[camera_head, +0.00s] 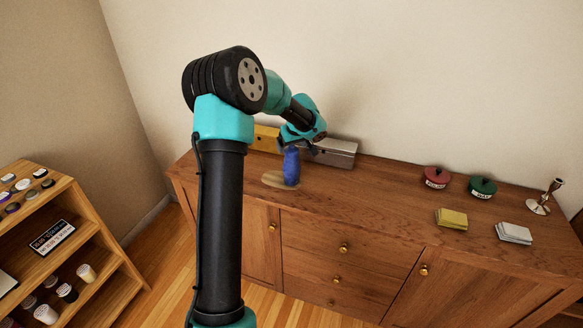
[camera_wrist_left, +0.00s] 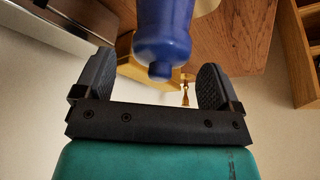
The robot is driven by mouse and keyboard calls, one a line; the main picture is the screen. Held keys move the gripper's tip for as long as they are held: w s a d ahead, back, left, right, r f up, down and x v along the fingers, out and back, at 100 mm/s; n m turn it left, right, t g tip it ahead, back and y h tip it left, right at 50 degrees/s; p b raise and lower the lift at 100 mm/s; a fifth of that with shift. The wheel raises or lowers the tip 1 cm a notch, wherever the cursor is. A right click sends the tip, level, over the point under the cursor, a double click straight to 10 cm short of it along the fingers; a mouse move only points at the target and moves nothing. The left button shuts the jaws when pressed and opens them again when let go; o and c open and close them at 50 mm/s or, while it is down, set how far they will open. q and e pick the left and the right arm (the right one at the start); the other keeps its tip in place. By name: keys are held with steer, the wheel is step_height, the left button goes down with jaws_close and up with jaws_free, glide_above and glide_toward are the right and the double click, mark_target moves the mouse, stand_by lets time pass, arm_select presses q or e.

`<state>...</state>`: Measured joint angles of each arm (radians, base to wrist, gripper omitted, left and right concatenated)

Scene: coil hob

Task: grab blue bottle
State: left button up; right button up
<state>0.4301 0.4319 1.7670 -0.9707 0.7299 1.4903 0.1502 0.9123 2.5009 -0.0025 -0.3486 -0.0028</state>
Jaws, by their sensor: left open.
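The blue bottle (camera_head: 291,167) stands upright on the wooden sideboard, towards its left end, over a pale patch on the top. My left gripper (camera_head: 300,139) is just above and behind it, its fingers mostly hidden in the head view. In the left wrist view the bottle (camera_wrist_left: 163,38) appears upside down with its neck end pointing towards the gap between the two fingers of my left gripper (camera_wrist_left: 155,82). The fingers are spread wide and there is space on both sides of the neck. My right gripper is in neither view.
On the sideboard (camera_head: 385,190), a yellow box (camera_head: 266,138) and a grey metal box (camera_head: 337,153) stand behind the bottle. A red pot (camera_head: 437,178), a green pot (camera_head: 482,187), two stacks and a candlestick (camera_head: 545,198) are at the right. The front middle is clear.

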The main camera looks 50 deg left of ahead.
mark_target(292, 164)
arm_select(q)
steer(key=x, duration=0.3)
steer(key=shift+f, duration=0.1)
stand_by(0.3)
steer(key=c, duration=1.5)
